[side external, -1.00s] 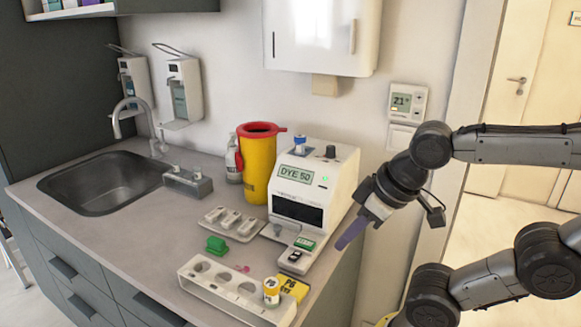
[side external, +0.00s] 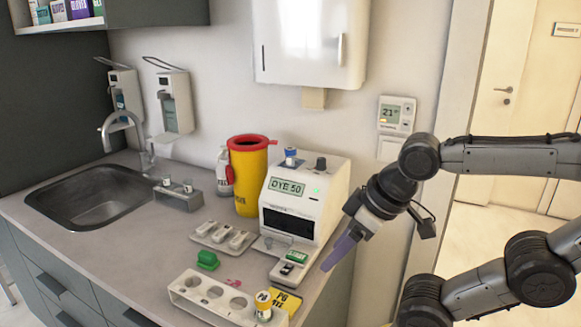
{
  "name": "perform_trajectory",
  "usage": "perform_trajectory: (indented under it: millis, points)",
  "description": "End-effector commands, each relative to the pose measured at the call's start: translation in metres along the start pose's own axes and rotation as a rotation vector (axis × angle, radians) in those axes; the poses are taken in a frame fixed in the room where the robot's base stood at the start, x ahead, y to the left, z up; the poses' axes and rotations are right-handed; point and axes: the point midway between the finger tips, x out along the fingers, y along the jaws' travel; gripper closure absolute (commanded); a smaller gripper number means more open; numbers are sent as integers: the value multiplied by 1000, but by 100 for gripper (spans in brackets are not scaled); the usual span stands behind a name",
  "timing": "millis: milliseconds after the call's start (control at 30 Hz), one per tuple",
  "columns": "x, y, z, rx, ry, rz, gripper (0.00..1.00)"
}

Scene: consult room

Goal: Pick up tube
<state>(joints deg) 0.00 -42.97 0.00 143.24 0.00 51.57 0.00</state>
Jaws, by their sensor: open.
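A small tube with a yellow band and pale cap (side external: 264,305) stands upright at the right end of the white rack (side external: 205,309) near the counter's front. A blue-capped tube (side external: 291,157) stands on top of the white dye machine (side external: 304,207). Two small vials (side external: 188,186) stand in a grey holder (side external: 176,199) by the sink. My gripper (side external: 327,267), with purple fingers, is open and points down and left, right of the machine. It is above and right of the yellow-banded tube, apart from it. The finger gap is hard to see from this side.
A yellow card (side external: 287,301) lies beside the white rack. A green block (side external: 208,260) and a tray of white pieces (side external: 223,236) lie on the counter (side external: 130,245). A yellow bin with a red rim (side external: 250,180) stands behind. The sink (side external: 90,195) is at left.

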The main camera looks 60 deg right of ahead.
Motion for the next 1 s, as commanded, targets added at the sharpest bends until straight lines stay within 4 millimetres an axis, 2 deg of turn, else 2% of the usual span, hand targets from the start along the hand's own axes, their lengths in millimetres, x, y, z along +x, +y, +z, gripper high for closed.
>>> perform_trajectory:
  millis: [367,467,533,767,1000]
  points:
    - [0,0,0,14,-1,0,26]
    - [0,1,6,71,-26,4,26]
    - [-9,3,2,138,-34,16,26]
    - [-59,22,-54,407,-30,103,26]
    - [-103,60,-136,738,-32,249,26]
